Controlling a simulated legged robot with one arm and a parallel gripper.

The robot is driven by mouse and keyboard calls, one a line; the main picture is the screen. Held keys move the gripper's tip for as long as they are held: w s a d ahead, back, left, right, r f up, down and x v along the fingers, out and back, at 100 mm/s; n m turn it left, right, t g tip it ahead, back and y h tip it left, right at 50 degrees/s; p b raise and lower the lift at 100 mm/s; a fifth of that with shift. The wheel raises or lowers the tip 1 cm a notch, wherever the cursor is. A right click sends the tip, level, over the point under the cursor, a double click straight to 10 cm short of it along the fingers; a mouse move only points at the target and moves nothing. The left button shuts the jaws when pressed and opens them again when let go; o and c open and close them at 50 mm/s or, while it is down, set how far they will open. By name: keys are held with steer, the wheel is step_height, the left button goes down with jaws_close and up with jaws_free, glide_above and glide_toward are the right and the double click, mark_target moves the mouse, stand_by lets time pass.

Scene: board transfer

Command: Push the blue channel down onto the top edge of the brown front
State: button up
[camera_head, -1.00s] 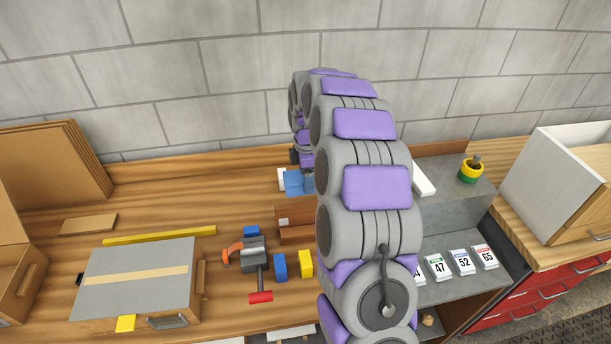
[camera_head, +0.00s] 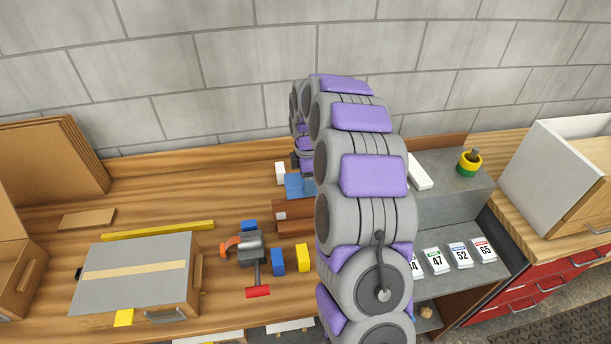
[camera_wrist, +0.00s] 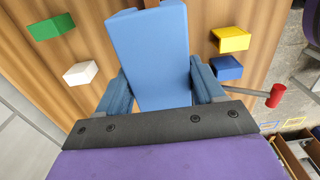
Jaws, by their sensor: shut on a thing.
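The blue channel (camera_wrist: 150,50) fills the middle of the wrist view, between the two dark blue fingers of my gripper (camera_wrist: 162,85). My gripper is shut on it. In the head view my gripper (camera_head: 302,186) is mostly behind my arm, and a blue patch shows there; I cannot tell channel from finger. The brown front (camera_head: 292,208) stands just in front of that patch, its right part hidden by my arm. In the wrist view only a brown sliver (camera_wrist: 151,3) shows beyond the channel. Whether the channel touches the front's top edge cannot be told.
Green (camera_wrist: 52,27), white (camera_wrist: 81,73), yellow (camera_wrist: 231,39) and blue (camera_wrist: 227,68) blocks lie around the gripper. A grey shelf unit (camera_head: 455,200) stands right.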

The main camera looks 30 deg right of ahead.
steer(key=shift+d+f, duration=0.15)
steer(key=shift+f, duration=0.4)
steer(key=shift+a+f, duration=0.2)
steer(key=shift+f, duration=0.4)
steer(key=shift+a+f, duration=0.15)
steer(key=shift+f, duration=0.4)
steer(key=shift+d+f, duration=0.2)
steer(key=shift+f, duration=1.4)
steer(key=shift+f, duration=0.15)
steer(key=o, duration=1.1)
